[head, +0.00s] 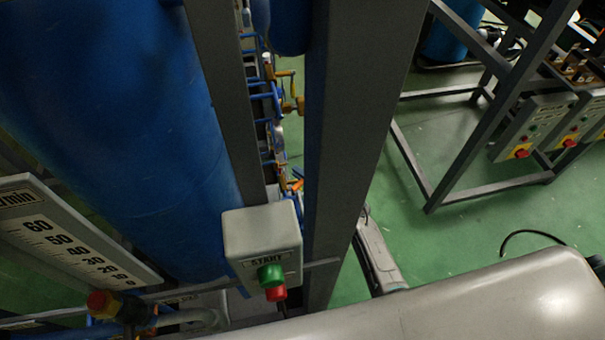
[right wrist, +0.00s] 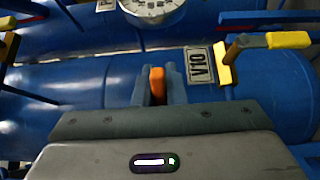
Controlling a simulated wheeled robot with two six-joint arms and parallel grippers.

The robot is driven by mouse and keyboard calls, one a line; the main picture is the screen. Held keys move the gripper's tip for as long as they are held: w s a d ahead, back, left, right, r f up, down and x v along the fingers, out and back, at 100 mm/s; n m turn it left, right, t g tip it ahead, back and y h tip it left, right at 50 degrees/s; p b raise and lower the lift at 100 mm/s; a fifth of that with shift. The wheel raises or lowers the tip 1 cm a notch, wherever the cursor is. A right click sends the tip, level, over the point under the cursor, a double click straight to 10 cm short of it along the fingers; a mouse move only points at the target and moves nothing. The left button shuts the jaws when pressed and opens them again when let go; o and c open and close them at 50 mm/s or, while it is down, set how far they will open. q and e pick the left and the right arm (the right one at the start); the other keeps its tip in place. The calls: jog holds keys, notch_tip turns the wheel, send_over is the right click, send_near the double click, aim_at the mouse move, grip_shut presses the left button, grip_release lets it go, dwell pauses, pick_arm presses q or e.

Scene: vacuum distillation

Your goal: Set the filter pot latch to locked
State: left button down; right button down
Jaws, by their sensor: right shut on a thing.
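My right gripper (right wrist: 156,88) is shut on an orange handle (right wrist: 157,80), which looks like the latch, in the right wrist view. The handle stands upright between the two grey-blue fingers, in front of a blue cylinder (right wrist: 95,82). I cannot tell whether this cylinder is the filter pot, and no latch position mark is readable. In the head view a small orange piece (head: 297,185) shows beside the grey post; the post hides much of the area around it. My left gripper is not in view.
A V10 label (right wrist: 199,65) and a yellow-ended valve handle (right wrist: 224,64) are close to the right of the fingers. A round gauge (right wrist: 152,8) is above. In the head view, a grey post (head: 355,120) and a START button box (head: 262,240) stand close by.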

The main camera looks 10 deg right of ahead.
jog(key=c, duration=1.5)
grip_release()
jog(key=shift+b+v, duration=1.35)
jog(key=shift+v, duration=4.1)
